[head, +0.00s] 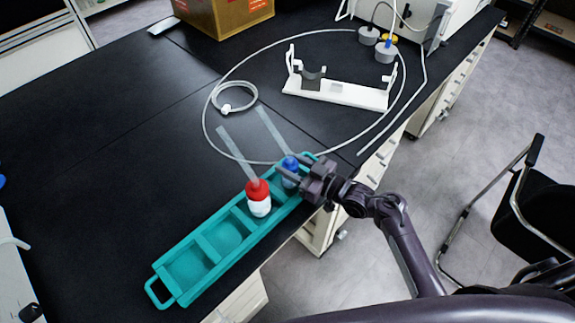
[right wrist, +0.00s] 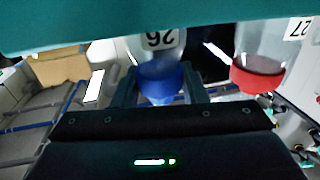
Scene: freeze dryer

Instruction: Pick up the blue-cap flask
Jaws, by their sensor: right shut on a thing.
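The blue-cap flask (head: 290,168) stands in the far end compartment of the teal rack (head: 166,270) in the head view. My right gripper (head: 287,174) reaches it from the right, with its fingers on either side at cap height, and is shut on it. In the right wrist view the blue cap (right wrist: 160,80) sits between the two fingers (right wrist: 160,88), and the flask body carries a label reading 26. The red-cap flask (head: 258,197) stands in the neighbouring compartment; its label reads 27 in the right wrist view (right wrist: 258,70). My left gripper is not in view.
The rack's nearer compartments are empty. A white stand (head: 335,92) and a coiled tube (head: 234,97) lie behind the rack, and a long tube loops across the black table (head: 110,140). A cardboard box (head: 225,14) stands at the back. A chair (head: 525,205) is on the right.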

